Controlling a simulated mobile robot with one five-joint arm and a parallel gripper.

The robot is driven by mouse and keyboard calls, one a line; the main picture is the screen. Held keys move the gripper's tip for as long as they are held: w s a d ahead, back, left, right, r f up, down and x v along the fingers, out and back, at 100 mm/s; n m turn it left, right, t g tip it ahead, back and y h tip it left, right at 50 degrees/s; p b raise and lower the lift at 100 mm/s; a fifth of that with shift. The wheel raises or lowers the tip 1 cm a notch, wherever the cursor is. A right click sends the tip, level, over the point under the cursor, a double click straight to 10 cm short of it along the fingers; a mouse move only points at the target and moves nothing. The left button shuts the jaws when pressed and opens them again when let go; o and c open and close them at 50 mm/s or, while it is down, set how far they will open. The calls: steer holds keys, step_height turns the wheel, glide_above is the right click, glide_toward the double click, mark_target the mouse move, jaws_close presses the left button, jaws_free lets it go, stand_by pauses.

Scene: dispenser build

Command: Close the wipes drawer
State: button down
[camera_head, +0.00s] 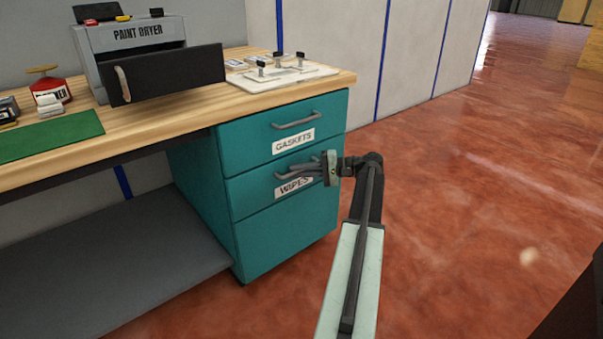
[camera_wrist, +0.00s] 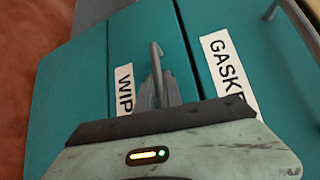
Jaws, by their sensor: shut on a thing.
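The wipes drawer (camera_head: 245,195) is the teal middle drawer of the cabinet under the workbench, with a white WIPES label (camera_head: 291,186). Its front looks about level with the drawers above and below it. My gripper (camera_head: 290,172) is in front of this drawer, its fingers shut on the drawer's grey handle, and hides part of the handle and label. In the wrist view the gripper (camera_wrist: 158,95) reaches to the handle (camera_wrist: 156,58), beside the partly covered WIPES label (camera_wrist: 124,88).
The gaskets drawer (camera_head: 245,147) is directly above and looks shut. A paint dryer (camera_head: 140,37), a green mat (camera_head: 50,137) and a white board (camera_head: 270,76) with black-topped parts are on the wooden bench. Red floor (camera_head: 450,190) is open to the right.

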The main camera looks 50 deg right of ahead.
steer(key=c, duration=1.8)
jaws_free()
steer(key=shift+w, duration=0.2)
steer(key=shift+o, duration=0.2)
steer(key=p+v, duration=0.1)
steer(key=v, duration=0.7)
